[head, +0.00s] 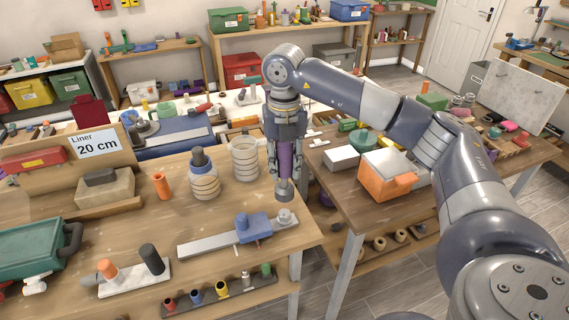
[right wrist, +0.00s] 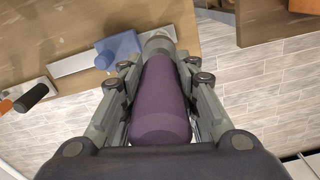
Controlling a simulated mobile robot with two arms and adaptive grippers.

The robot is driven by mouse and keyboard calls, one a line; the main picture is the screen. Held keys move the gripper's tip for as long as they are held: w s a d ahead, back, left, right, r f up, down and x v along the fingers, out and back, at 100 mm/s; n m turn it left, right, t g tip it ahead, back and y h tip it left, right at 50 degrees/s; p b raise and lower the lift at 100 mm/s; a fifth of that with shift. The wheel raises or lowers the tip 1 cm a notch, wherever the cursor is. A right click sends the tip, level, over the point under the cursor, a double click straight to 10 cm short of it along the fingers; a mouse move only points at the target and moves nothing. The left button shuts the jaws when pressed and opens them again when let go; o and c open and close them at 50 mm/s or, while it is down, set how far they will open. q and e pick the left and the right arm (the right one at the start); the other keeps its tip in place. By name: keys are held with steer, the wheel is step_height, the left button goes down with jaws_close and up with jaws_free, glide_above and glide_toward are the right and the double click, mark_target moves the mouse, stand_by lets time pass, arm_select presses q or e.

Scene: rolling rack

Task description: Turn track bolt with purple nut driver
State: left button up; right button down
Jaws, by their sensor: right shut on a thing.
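My right gripper (head: 286,165) is shut on the purple nut driver (head: 289,158) and holds it upright, grey socket down, over the table's right edge. In the right wrist view the purple handle (right wrist: 160,100) lies between the fingers of the right gripper (right wrist: 162,82), its grey socket pointing away. A flat grey metal track (head: 210,244) lies on the table, with a blue block (head: 253,227) on it. The round grey track bolt (head: 285,216) is at the track's right end, just below the socket in the head view. Any contact is unclear. My left gripper is out of view.
Ringed jars (head: 204,181) stand behind the track. A rack with coloured drivers (head: 220,296) and a white plate with orange and black handles (head: 134,276) are in front. A second table with an orange box (head: 386,182) stands right, across a gap.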

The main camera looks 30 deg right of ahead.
mark_target(285, 186)
step_height(285, 186, down, 3)
steer(key=shift+s+r+b, duration=0.1)
steer(key=shift+r+b, duration=0.1)
steer(key=shift+b, duration=0.7)
step_height(285, 186, down, 2)
steer(key=shift+f+b, duration=0.25)
steer(key=shift+b, duration=0.6)
steer(key=shift+f, duration=0.2)
steer(key=shift+r, duration=0.15)
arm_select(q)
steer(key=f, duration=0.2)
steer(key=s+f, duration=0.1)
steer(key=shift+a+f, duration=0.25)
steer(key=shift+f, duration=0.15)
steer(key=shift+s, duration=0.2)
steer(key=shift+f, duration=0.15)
